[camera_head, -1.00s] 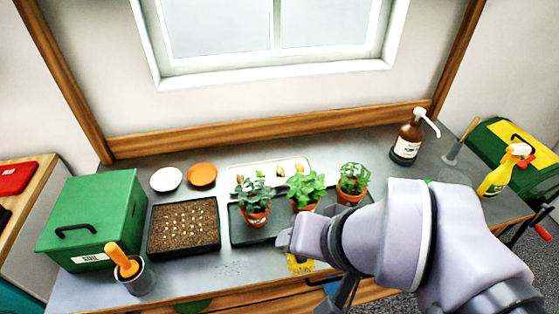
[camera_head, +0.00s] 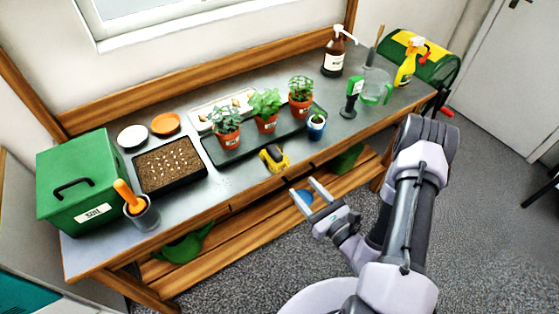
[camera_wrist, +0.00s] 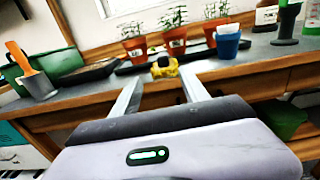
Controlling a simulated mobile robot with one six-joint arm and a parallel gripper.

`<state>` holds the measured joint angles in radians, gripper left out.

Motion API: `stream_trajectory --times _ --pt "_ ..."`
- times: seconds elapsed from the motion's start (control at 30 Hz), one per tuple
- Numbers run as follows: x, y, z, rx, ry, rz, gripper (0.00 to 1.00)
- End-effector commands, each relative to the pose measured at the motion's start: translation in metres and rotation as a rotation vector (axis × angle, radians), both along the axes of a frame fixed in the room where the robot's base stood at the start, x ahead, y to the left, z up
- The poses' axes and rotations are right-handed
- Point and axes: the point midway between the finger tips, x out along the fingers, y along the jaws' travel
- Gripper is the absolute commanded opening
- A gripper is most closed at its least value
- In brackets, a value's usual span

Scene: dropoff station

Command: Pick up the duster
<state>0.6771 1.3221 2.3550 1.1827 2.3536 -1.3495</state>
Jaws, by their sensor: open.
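A small yellow-and-dark item (camera_head: 274,158), which may be the duster, lies near the front edge of the grey bench top (camera_head: 222,189). It is too small to name surely. In the wrist view the yellow item (camera_wrist: 165,67) shows beyond and between my fingertips. My gripper (camera_head: 307,185) is open and empty, out in front of the bench edge and to the right of the yellow item. It does not touch the item. In the wrist view my gripper (camera_wrist: 158,78) shows its two fingers apart.
Potted plants (camera_head: 265,111) stand on a dark tray (camera_head: 232,151) behind the yellow item. A blue cup (camera_head: 316,127) is to its right, and a seed tray (camera_head: 168,163) and green box (camera_head: 77,184) to its left. A lower wooden shelf (camera_head: 228,236) runs under the bench.

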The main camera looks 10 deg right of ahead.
Motion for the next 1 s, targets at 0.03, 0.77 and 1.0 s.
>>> stream_trajectory --times 0.03,0.77,1.0 --pt "0.002 -0.002 -0.006 0.0 0.009 -0.018 0.53" --pt "0.141 0.045 0.002 0.0 0.005 -0.017 0.53" --pt "0.164 0.051 0.004 0.003 0.01 -0.02 0.53"
